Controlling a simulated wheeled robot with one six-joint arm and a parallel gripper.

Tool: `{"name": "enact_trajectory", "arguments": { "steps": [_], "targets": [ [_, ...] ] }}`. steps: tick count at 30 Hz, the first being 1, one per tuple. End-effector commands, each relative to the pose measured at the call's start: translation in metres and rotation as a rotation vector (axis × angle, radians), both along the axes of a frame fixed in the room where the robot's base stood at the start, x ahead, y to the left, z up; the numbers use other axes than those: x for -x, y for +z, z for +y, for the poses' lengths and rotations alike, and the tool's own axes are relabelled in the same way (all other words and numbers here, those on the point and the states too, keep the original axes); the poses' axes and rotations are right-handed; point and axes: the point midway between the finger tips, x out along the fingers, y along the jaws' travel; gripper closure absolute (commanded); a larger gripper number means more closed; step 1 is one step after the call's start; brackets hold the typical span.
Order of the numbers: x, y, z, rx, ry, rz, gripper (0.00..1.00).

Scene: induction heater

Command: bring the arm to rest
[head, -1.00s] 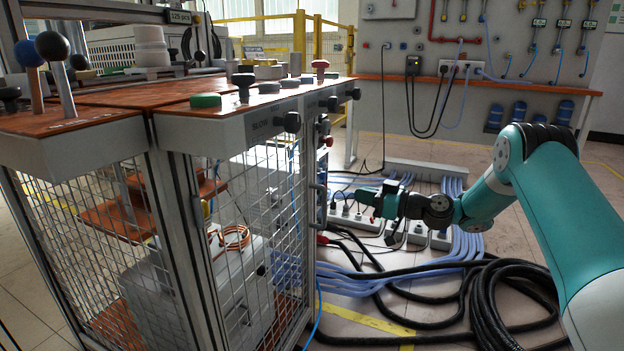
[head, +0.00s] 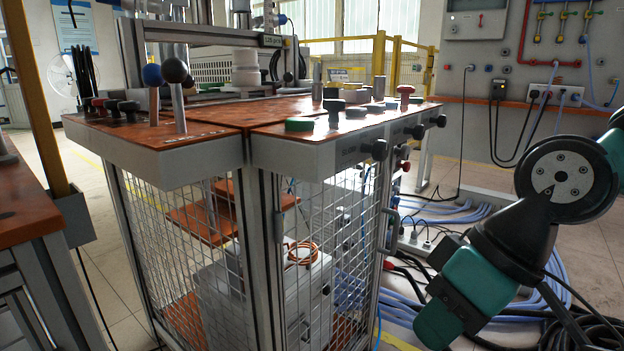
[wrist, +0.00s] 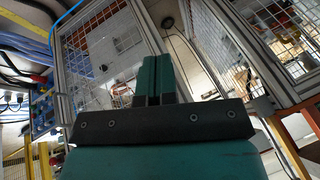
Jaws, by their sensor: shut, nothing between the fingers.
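My gripper (wrist: 154,62) shows in the wrist view as two teal fingers side by side, pressed together with nothing between them. They extend from a dark mounting bar toward a mesh-sided frame. In the head view my teal and black arm (head: 510,235) is bent at the right, its end hanging low, to the right of the caged induction heater bench (head: 200,155). A gap shows between the arm and the bench in that view. The fingertips are hard to make out there.
Orange-topped benches stand at the middle and left edge (head: 22,200). Knobs and levers (head: 175,70) rise from the middle bench. Blue cables (head: 455,215) and black hoses lie on the floor behind my arm. A wall panel (head: 510,95) stands at the back right.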

Motion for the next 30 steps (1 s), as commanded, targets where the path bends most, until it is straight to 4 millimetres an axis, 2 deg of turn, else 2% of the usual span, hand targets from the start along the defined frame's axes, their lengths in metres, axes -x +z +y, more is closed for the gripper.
{"name": "enact_trajectory", "arguments": {
  "steps": [1, 5, 6, 14, 17, 30],
  "targets": [
    [0.019, -0.001, -0.005, 0.033, -0.012, 0.018, 1.0],
    [0.06, -0.006, -0.023, 0.119, -0.065, 0.073, 1.0],
    [0.055, 0.015, -0.022, 0.113, -0.067, 0.072, 1.0],
    [0.053, 0.078, -0.022, 0.111, -0.064, 0.071, 1.0],
    [0.053, 0.111, -0.022, 0.11, -0.063, 0.071, 1.0],
    [0.053, 0.282, -0.021, 0.109, -0.062, 0.07, 1.0]
  ]
}}
